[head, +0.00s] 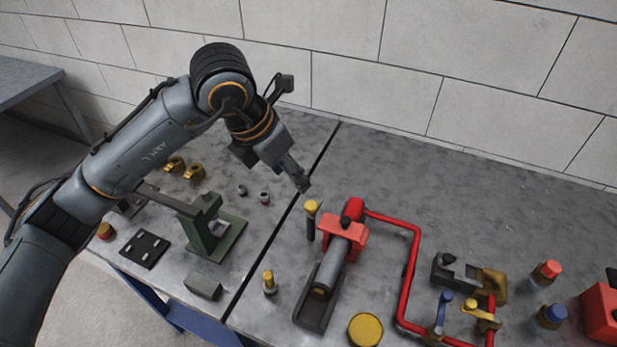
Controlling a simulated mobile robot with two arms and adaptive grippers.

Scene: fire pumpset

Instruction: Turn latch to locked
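My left gripper (303,186) hangs over the table from the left arm, its narrow fingers pointing down and to the right. The fingers look close together, but their gap is too small to judge. Just below it stands a dark upright piece with a yellow top (311,207), apart from the fingers in the picture. Beside that piece, a red clamp (346,233) sits around a grey cylinder (331,263) in a dark cradle (313,310). No part is clearly marked as the latch, and I cannot tell its setting. My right gripper is not in view.
A red pipe (409,270) runs right of the cylinder to valves with blue (443,306) and yellow (475,309) handles. A green stand (217,232) is at the left. A yellow disc (365,329) lies in front. The table's back right is clear, before a block wall.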

